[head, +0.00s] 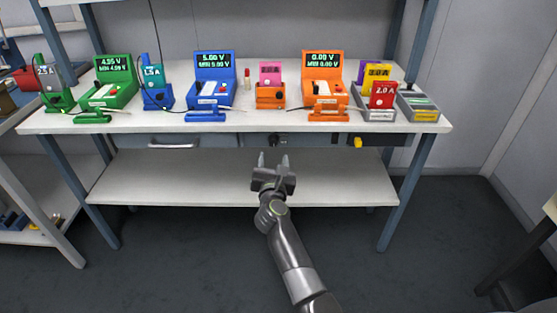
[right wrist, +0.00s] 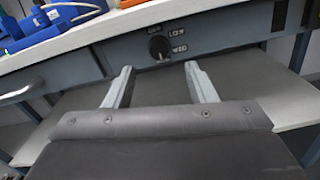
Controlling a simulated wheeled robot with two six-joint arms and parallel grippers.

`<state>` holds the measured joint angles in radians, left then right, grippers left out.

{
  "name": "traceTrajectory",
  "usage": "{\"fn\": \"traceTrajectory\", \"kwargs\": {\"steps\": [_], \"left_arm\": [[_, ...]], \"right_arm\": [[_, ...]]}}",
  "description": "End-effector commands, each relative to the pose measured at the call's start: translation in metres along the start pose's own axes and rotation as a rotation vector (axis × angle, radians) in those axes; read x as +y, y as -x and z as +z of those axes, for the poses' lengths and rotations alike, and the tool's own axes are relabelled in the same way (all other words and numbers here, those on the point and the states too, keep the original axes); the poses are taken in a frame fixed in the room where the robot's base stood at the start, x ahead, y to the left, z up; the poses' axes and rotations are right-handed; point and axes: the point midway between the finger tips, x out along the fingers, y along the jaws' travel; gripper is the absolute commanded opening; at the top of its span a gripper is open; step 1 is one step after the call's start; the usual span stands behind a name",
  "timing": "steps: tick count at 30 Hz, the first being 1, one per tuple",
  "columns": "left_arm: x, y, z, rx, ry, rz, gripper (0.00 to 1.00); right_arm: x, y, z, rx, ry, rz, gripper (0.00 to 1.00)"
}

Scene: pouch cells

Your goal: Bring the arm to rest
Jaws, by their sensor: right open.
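My right gripper (head: 273,162) is open and empty in the head view, in front of the workbench (head: 270,125) and below the level of its top. In the right wrist view the two fingers (right wrist: 160,84) stand wide apart with nothing between them. Beyond the fingertips is a dark rotary knob (right wrist: 159,47) on the bench's front panel, which also shows in the head view (head: 279,140). I cannot tell whether the fingers touch the panel, but a gap seems to show. My left gripper is in neither view.
On the bench stand a green meter (head: 112,84), a blue meter (head: 212,74) and an orange meter (head: 323,76). Cards marked in amps, such as the red one (head: 383,95), stand in holders. A lower shelf (head: 180,178) lies beneath. The floor (head: 180,270) in front is clear.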

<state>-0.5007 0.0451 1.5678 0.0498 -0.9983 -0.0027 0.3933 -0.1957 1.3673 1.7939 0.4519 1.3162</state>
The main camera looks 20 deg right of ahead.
Motion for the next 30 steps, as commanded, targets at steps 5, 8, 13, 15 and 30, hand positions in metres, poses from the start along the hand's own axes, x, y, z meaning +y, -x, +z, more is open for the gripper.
{"fn": "traceTrajectory", "kwargs": {"steps": [5, 8, 13, 15, 30], "left_arm": [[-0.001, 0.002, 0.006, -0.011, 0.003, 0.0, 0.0], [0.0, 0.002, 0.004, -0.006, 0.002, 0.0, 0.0], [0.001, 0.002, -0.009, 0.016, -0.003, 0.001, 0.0], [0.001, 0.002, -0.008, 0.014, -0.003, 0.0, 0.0], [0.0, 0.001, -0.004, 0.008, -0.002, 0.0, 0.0]], "right_arm": [[0.001, 0.001, 0.0, 0.0, 0.0, 0.0, 0.51], [0.001, 0.0, 0.0, 0.0, 0.0, 0.0, 0.51], [0.0, 0.001, -0.001, -0.001, 0.007, 0.002, 0.51], [-0.003, 0.003, -0.004, -0.007, 0.048, 0.012, 0.51], [-0.066, 0.131, -0.162, -0.073, 1.498, 0.566, 0.51]]}}
